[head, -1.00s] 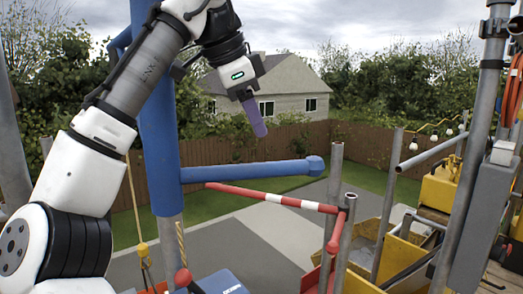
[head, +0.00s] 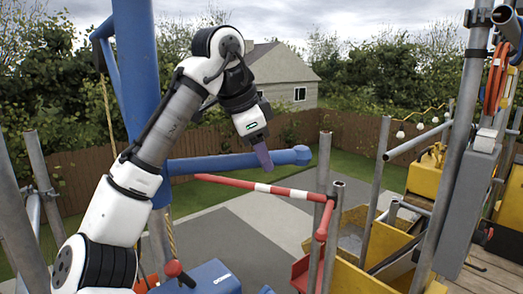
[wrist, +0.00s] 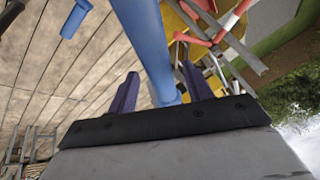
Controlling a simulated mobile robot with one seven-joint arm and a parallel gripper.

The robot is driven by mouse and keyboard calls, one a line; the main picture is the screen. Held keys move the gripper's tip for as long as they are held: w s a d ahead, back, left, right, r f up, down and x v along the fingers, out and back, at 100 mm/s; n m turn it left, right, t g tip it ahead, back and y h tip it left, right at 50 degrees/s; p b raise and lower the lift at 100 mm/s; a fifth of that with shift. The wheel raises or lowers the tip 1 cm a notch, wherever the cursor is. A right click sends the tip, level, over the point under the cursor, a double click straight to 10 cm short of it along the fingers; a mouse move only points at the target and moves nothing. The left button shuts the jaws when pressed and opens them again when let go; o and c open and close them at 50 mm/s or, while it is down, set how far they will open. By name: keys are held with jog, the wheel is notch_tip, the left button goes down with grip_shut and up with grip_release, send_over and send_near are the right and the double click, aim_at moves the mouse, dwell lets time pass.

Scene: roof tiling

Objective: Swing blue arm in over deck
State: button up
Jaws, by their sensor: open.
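The blue arm (head: 225,163) is a level blue tube with a thicker knob (head: 298,155) at its right end. It sticks out to the right from a tall blue post (head: 137,65). My gripper (head: 263,155) points down in front of the arm, a little left of the knob, its purple fingertips overlapping the tube in the head view. In the wrist view my gripper (wrist: 158,88) has its two purple fingers apart, with a blue tube (wrist: 147,45) running between them in the picture. I cannot tell whether the fingers touch it. The gripper is open.
A yellow container (head: 350,250) and scaffold poles stand at the right. A blue box (head: 205,278) is at the bottom. Paved ground lies beyond.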

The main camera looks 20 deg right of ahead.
jog(key=shift+w+d+f, duration=0.1)
jog(key=shift+f, duration=0.2)
jog(key=shift+c, duration=0.2)
grip_shut()
